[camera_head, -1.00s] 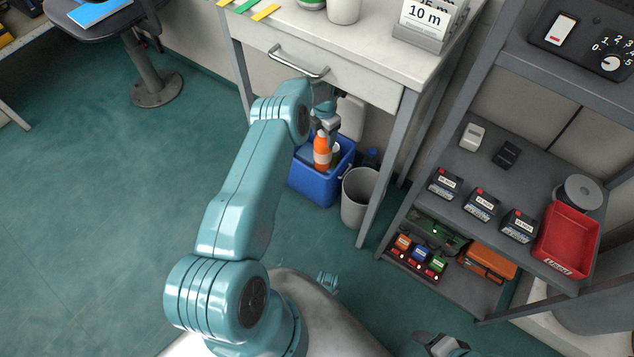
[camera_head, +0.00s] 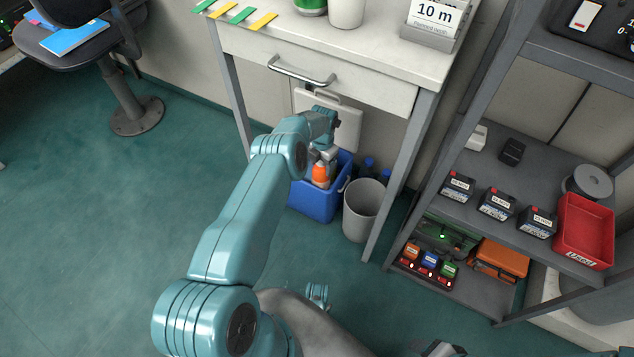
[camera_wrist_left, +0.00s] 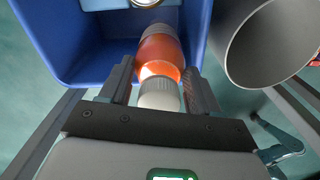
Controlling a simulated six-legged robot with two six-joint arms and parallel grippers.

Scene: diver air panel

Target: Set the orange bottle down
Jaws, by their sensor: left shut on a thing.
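The orange bottle (camera_head: 320,172) is in the grip of my left gripper (camera_head: 322,157), at the blue crate (camera_head: 316,206) under the white table. In the left wrist view, the fingers of my left gripper (camera_wrist_left: 160,88) are on both sides of the bottle (camera_wrist_left: 161,58), near its pale cap. The bottle's far end points into the blue crate (camera_wrist_left: 72,50). I cannot tell whether the bottle touches the crate's floor. My right gripper (camera_head: 444,348) shows only in part at the bottom edge of the head view.
A grey bin (camera_head: 362,215) stands just right of the crate, with dark blue bottles (camera_head: 368,166) behind it. The white table (camera_head: 352,74) with its drawer handle (camera_head: 300,76) is above. A grey shelf with a red tray (camera_head: 583,238) is at the right.

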